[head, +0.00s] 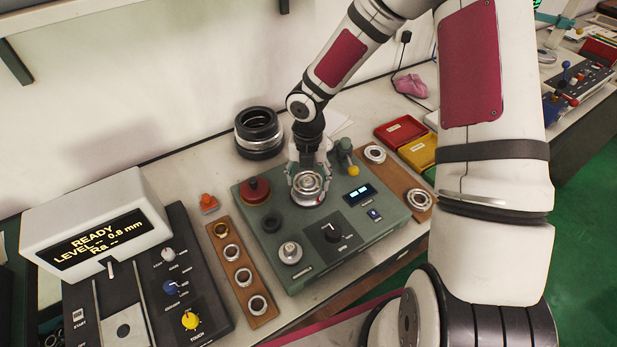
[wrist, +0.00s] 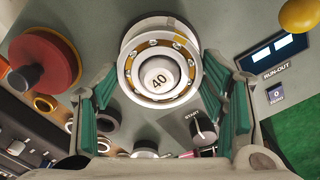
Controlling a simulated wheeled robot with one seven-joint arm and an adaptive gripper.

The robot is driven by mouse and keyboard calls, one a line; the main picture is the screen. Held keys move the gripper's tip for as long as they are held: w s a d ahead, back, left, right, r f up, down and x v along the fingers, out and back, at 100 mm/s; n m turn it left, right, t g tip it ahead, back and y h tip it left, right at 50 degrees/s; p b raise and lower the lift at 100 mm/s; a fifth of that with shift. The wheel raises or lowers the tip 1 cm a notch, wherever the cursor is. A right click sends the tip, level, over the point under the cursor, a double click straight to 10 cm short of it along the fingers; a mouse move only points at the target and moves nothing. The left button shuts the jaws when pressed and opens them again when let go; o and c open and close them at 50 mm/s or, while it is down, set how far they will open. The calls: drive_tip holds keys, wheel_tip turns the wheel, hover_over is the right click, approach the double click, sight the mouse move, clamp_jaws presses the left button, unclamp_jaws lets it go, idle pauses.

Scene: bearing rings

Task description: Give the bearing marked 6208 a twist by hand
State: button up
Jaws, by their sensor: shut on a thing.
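A steel bearing (wrist: 160,72) with a ball race sits around a stub whose face reads 40 (wrist: 159,78). No 6208 mark is readable on it. In the head view the bearing (head: 308,184) sits at the top middle of the green test unit (head: 262,204). My gripper (head: 308,172) reaches down from behind it, and in the wrist view the green-padded fingers of my gripper (wrist: 161,88) stand on either side of the ring. It is shut on the bearing's outer ring. The exact contact is partly hidden.
A red knob (head: 254,188) and a yellow-tipped lever (head: 352,171) stand close beside the bearing. Brown boards with rings lie left (head: 238,270) and right (head: 395,184). A black ring stack (head: 259,132) stands behind. A gauge showing READY (head: 97,232) is at left.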

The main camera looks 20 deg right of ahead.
drive_tip(key=o, duration=1.7)
drive_tip(key=shift+c, duration=0.2)
wheel_tip(320, 180, up, 12)
